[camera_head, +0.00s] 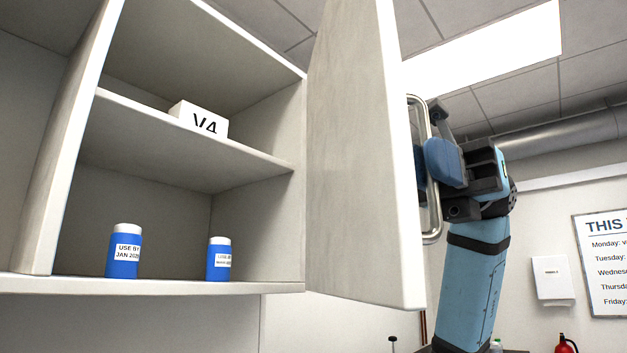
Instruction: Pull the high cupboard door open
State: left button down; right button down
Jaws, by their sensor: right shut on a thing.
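The high cupboard door (352,150) stands swung wide open on the right side of the cupboard, its inner face towards me. A metal bar handle (433,205) is on the door's outer face, at its free edge. My right gripper (430,160) is shut on this handle, with blue finger pads at the bar. The door edge hides part of the grip. The open cupboard (190,286) shows its inside at the left. My left gripper is not in view.
A white box marked V4 (197,118) sits on the upper shelf. Two blue bottles with white caps, one at the left (124,252) and one at the right (219,260), stand on the cupboard floor. A notice board (604,262) and a white dispenser (553,282) hang on the wall.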

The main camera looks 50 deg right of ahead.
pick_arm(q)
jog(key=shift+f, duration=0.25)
pick_arm(e)
jog(key=s+d+n+g+h, duration=0.1)
jog(key=s+d+n+g, duration=0.1)
jog(key=d, duration=0.6)
jog(key=s+d+n+g, duration=0.2)
jog(key=d+g, duration=0.3)
jog(key=d, duration=0.3)
jog(key=s+d+n+g+h, duration=0.1)
jog(key=s+d+n+g, duration=0.1)
jog(key=d, duration=0.6)
jog(key=shift+n+g+h, duration=0.3)
jog(key=shift+n+g, duration=0.2)
jog(key=shift+g, duration=0.4)
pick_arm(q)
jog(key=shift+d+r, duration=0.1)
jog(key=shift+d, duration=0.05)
pick_arm(e)
jog(key=c, duration=1.2)
grip_release()
